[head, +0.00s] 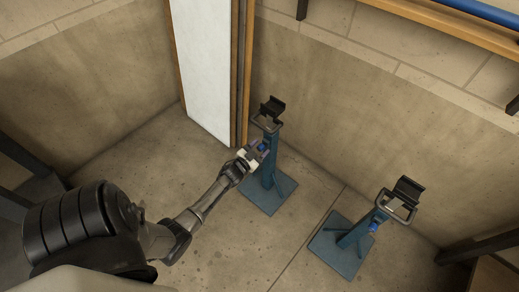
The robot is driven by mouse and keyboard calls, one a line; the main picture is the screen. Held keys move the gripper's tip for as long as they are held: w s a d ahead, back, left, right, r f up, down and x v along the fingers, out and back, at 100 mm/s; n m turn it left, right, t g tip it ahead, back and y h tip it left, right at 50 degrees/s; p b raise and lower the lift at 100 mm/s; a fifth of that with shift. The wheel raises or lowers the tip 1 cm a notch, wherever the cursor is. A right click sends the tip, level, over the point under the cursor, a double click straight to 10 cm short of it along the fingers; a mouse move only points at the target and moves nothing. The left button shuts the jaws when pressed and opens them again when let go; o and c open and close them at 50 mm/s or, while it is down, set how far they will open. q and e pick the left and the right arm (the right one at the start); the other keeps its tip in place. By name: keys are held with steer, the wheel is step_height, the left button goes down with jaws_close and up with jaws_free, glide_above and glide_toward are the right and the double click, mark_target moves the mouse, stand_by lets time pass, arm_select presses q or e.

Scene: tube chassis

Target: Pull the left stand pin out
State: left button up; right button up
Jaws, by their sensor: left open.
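The left stand (278,173) is a blue-green post on a square base, with a black cradle on top. It stands upright on the floor near the wall. A small bright blue part, which looks like the left stand pin (262,147), shows on the post below the cradle. My left gripper (257,152) is open right at this pin, with its fingers close around or beside it; I cannot tell if they touch it. The fingers partly hide the pin. My right gripper is not in view.
A matching right stand (350,238) with a black cradle and a blue pin (374,227) stands at the lower right. A white panel (207,65) with wooden edges leans behind the left stand. A wooden shelf with a blue tube (480,12) is at the upper right.

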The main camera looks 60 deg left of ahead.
arm_select(q)
steer(key=shift+c, duration=0.2)
jaws_close()
stand_by(0.3)
